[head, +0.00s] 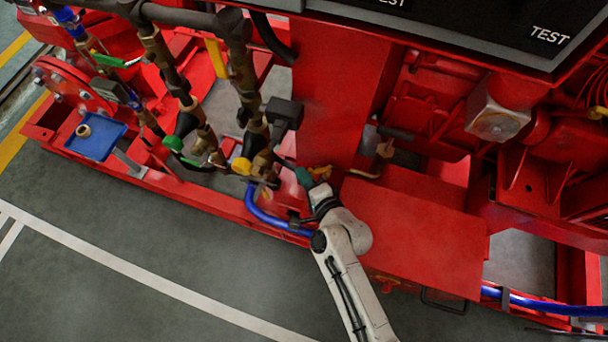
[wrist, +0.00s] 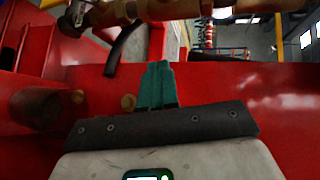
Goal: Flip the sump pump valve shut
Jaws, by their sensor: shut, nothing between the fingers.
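My gripper (head: 303,176) is shut and empty, its teal fingers pressed together; they also show in the wrist view (wrist: 157,84). It is just right of the lower end of a brass pipe run (head: 262,164) on the red pumpset. A yellow valve handle (head: 241,166) is on this run, a short way left of the fingers. Two green valve handles (head: 173,143) (head: 118,61) are on brass pipes farther left. I cannot tell for sure which handle belongs to the sump pump valve. In the wrist view a brass pipe (wrist: 150,9) crosses above the fingertips.
A red frame wall (wrist: 235,85) is close around my fingers. A blue hose (head: 268,218) curves below them. A black box (head: 285,110) sits above on the pipes. A red cover (head: 415,235) is right of my arm. Grey floor (head: 130,220) is open in front.

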